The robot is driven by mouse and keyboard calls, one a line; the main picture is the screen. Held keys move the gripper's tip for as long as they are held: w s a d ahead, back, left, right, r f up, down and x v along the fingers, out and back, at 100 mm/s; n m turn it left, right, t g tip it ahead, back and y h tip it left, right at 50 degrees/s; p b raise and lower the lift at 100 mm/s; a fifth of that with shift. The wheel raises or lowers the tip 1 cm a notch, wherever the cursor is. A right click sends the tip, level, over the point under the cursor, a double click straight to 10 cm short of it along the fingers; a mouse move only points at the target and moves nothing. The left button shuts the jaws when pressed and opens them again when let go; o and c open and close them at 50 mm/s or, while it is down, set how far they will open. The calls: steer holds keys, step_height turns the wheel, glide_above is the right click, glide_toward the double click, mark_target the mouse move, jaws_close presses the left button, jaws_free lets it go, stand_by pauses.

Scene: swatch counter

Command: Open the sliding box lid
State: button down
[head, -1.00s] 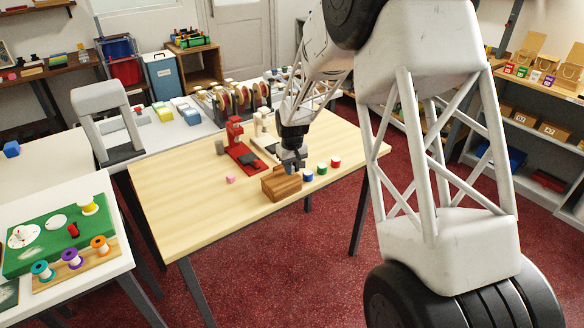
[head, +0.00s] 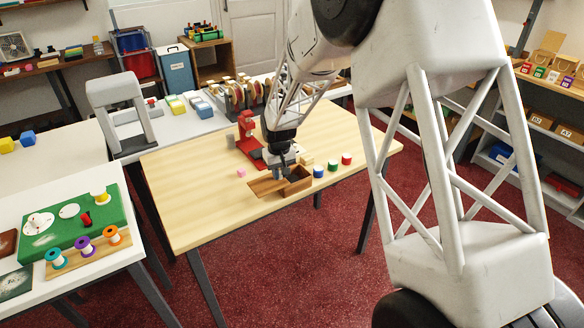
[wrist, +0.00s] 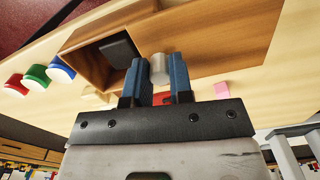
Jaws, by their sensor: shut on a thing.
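A wooden box (head: 300,187) stands near the front edge of the table, its inside partly uncovered. Its wooden lid (head: 263,187) is slid out to the left, and it also shows in the wrist view (wrist: 225,42). A dark block (wrist: 117,48) lies in the open part of the box. My gripper (head: 279,171) is over the lid. In the wrist view its two blue fingers (wrist: 160,70) are on either side of a light grey knob (wrist: 158,66) on the lid and shut on it.
Blue (head: 318,171), green (head: 333,165) and red (head: 347,159) round pieces stand right of the box. A pink cube (head: 241,173) lies beyond the lid. A red stand (head: 246,137) is behind my gripper. The table's left part is clear.

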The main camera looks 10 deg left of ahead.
steer(key=shift+s+a, duration=0.45)
steer(key=shift+a, duration=0.05)
steer(key=c, duration=1)
jaws_free()
steer(key=shift+r, duration=3.95)
